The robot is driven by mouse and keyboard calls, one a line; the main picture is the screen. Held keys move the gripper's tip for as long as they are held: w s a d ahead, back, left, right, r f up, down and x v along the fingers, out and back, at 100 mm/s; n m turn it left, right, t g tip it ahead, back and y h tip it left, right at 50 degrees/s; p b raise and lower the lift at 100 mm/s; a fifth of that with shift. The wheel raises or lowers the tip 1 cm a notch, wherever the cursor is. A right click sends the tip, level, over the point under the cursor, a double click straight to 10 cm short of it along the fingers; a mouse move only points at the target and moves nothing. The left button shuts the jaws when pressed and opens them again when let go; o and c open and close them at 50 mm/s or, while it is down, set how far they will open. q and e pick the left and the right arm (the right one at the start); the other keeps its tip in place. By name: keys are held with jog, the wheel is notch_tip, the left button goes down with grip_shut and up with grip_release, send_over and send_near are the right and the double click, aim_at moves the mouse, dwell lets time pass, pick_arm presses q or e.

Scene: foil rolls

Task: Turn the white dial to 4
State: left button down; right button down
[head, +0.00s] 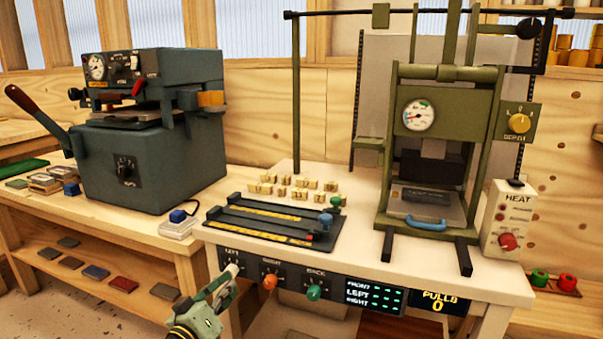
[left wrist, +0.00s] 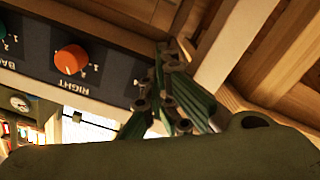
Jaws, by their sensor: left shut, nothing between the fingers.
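The control panel (head: 291,288) on the bench front carries a LEFT label, a RIGHT label with an orange dial (head: 270,281) and a BACK label with a green dial (head: 313,292). My left gripper (head: 230,272) is shut and empty, its fingertips over the spot under LEFT. A small pale patch shows at the tips; I cannot tell whether it is the white dial or whether they touch it. In the left wrist view the shut fingers (left wrist: 168,62) point at the panel edge, beside the orange dial (left wrist: 70,58); no white dial is clear there. My right gripper is not in view.
Above the panel, a dark tray (head: 262,238) and several small tan blocks (head: 300,188) lie on the pale bench top. A green press (head: 440,150) stands behind. A PULLS display (head: 440,302) sits right of the panel. A wooden bench (head: 100,228) is on the left.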

pick_arm(q)
jog(key=shift+w+a+r, duration=0.15)
jog(key=shift+a+r, duration=0.05)
jog(key=shift+r, duration=0.1)
jog(key=f+v, duration=0.1)
jog(key=v, duration=0.5)
dwell(0.3)
jog(key=shift+d+f, duration=0.15)
jog(key=shift+d, duration=0.05)
